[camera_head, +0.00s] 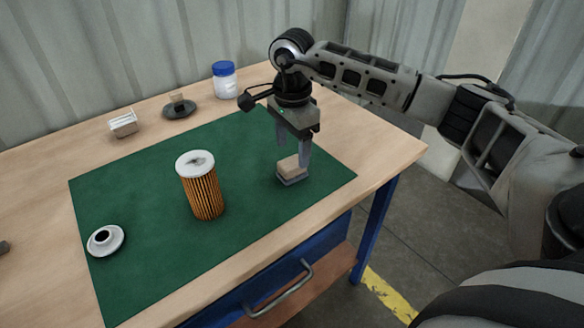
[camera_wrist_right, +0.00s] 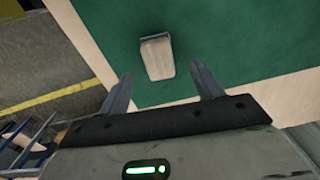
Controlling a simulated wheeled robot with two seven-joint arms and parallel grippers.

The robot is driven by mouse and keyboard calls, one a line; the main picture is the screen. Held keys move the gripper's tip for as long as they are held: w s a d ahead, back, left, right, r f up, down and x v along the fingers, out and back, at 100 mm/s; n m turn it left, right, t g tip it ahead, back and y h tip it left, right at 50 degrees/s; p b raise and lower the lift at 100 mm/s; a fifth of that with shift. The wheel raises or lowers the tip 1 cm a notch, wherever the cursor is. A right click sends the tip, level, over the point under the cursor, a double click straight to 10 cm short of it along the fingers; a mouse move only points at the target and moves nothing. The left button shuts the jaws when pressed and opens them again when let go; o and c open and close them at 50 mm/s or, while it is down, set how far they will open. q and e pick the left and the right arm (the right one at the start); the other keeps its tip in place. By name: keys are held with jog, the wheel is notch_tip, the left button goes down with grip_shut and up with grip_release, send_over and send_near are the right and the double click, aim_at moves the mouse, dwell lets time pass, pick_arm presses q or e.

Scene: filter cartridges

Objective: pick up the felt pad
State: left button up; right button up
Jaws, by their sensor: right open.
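A small beige block with a grey underside, which looks like the felt pad (camera_head: 291,169), lies on the green mat (camera_head: 240,222) near its right corner. In the right wrist view the felt pad (camera_wrist_right: 157,58) shows its beige top and a grey edge at its far end. My right gripper (camera_head: 291,160) points down over the pad, with its fingers open. In the wrist view the right gripper (camera_wrist_right: 162,70) has one fingertip on each side of the pad's near end, apart from it. I cannot tell the exact height gap. My left gripper is not in view.
An orange pleated filter cartridge (camera_head: 205,193) stands upright on the mat, left of the pad. A white round cap (camera_head: 105,240) lies at the mat's left. Behind are a white block (camera_head: 123,124), a dark dish (camera_head: 179,111) with a small piece, and a blue-lidded jar (camera_head: 224,83).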

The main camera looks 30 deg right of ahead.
aim_at(291, 162)
notch_tip(291, 162, down, 5)
jog(key=shift+f+p, duration=0.1)
jog(key=shift+p, duration=0.2)
jog(key=c, duration=1.1)
jog(key=shift+o, duration=0.2)
jog(key=shift+a+r, duration=0.1)
jog(key=shift+r, duration=0.5)
notch_tip(291, 162, up, 2)
jog(key=shift+r, duration=0.1)
jog(key=s+a+r, duration=0.2)
jog(key=s+r, duration=0.3)
jog(key=s, duration=0.1)
jog(key=s+a+r+b, duration=0.1)
jog(key=s+a+r, duration=0.1)
jog(key=s+r, duration=0.2)
jog(key=s, duration=0.3)
jog(key=shift+s+a+r, duration=0.2)
jog(key=shift+a+r, duration=0.05)
jog(key=shift+r, duration=0.15)
